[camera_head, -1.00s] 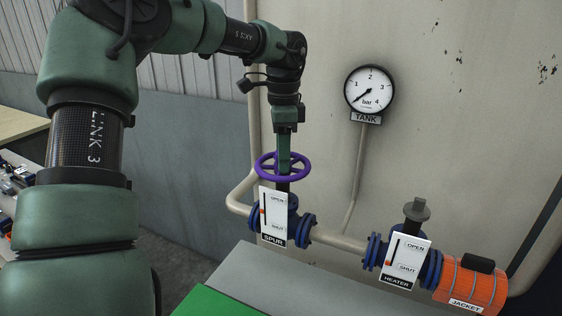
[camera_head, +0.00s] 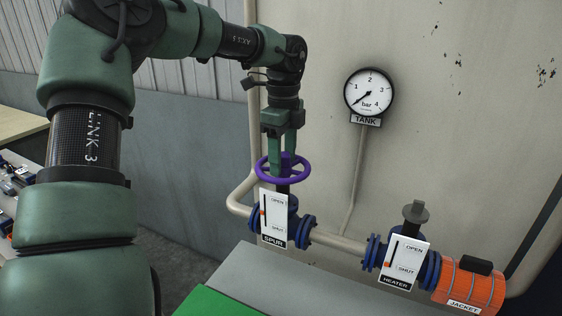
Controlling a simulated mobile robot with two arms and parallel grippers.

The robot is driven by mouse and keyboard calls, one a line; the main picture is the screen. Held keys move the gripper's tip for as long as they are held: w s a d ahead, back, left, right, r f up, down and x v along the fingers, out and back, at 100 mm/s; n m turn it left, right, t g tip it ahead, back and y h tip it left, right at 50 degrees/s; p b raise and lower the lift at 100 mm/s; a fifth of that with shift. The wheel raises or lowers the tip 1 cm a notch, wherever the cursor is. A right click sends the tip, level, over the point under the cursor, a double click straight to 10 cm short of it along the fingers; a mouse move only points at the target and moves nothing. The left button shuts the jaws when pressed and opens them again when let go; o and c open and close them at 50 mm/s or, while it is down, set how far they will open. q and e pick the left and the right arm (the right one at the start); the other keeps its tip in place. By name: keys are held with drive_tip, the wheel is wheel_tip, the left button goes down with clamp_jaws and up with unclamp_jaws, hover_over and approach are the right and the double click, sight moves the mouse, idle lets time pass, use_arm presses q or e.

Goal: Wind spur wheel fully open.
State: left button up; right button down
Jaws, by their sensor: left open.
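The purple spur wheel (camera_head: 300,172) sits on the blue spur valve (camera_head: 305,231) in the head view. A white plate marked SPUR (camera_head: 274,218) stands in front of the valve. Its red marker lies between OPEN and SHUT, closer to OPEN. My left gripper (camera_head: 283,160) points down at the wheel from above, its fingers spread apart around the wheel's middle. I cannot tell whether the fingers touch the wheel. My right gripper is not in view.
A TANK gauge (camera_head: 369,95) hangs on the wall, its needle near the low end. The heater valve's plate (camera_head: 405,262) and grey stem (camera_head: 415,214) stand to the right, beside the orange jacket (camera_head: 469,285). A grey ledge (camera_head: 285,287) runs below the pipe.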

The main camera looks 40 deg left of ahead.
use_arm(q)
drive_tip(key=m+p, duration=0.1)
drive_tip(key=m, duration=0.5)
drive_tip(key=m+p, duration=0.1)
drive_tip(key=m, duration=0.5)
drive_tip(key=m+p, duration=0.1)
drive_tip(key=m, duration=0.5)
drive_tip(key=shift+m, duration=0.3)
drive_tip(key=m+p, duration=0.1)
drive_tip(key=m, duration=0.4)
drive_tip(key=shift+m, duration=0.3)
drive_tip(key=m, duration=0.5)
drive_tip(key=shift+m+p, duration=0.35)
drive_tip(key=shift+m, duration=0.05)
drive_tip(key=m+p, duration=0.1)
drive_tip(key=m, duration=1)
drive_tip(key=shift+m, duration=0.3)
drive_tip(key=m+p, duration=0.1)
drive_tip(key=m, duration=0.5)
